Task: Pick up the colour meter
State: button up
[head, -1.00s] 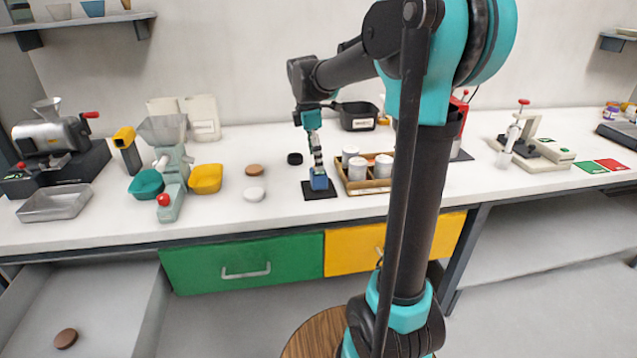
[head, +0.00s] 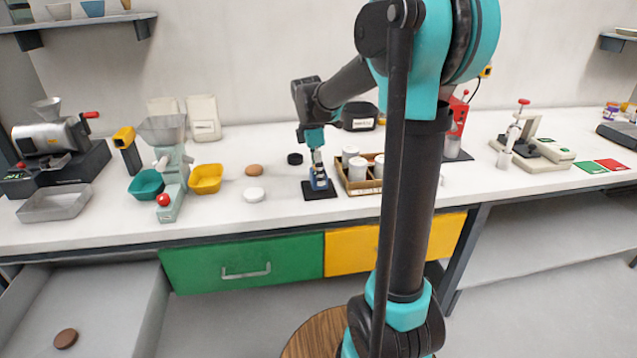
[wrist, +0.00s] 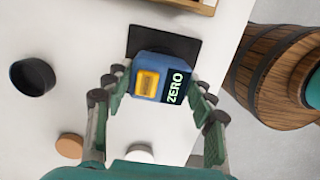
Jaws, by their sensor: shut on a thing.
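The colour meter (wrist: 158,77) is a small blue block with a yellow button and a black face reading ZERO. In the head view the colour meter (head: 319,183) stands on a small black mat (head: 331,194) at the front of the white bench; the mat (wrist: 184,46) also shows in the wrist view. My gripper (wrist: 157,86) has its fingers on both sides of the meter and is shut on it. In the head view my gripper (head: 318,167) comes down on the meter from above. The meter's underside is hidden.
A wooden tray (head: 343,180) of white jars stands close to the right. A black round dish (head: 295,159), a brown disc (head: 254,170) and a white disc (head: 253,195) lie to the left. A drawer (head: 110,300) is open at lower left.

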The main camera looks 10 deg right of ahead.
jog(key=c, duration=0.6)
jog(key=shift+r, duration=0.1)
jog(key=shift+c, duration=0.2)
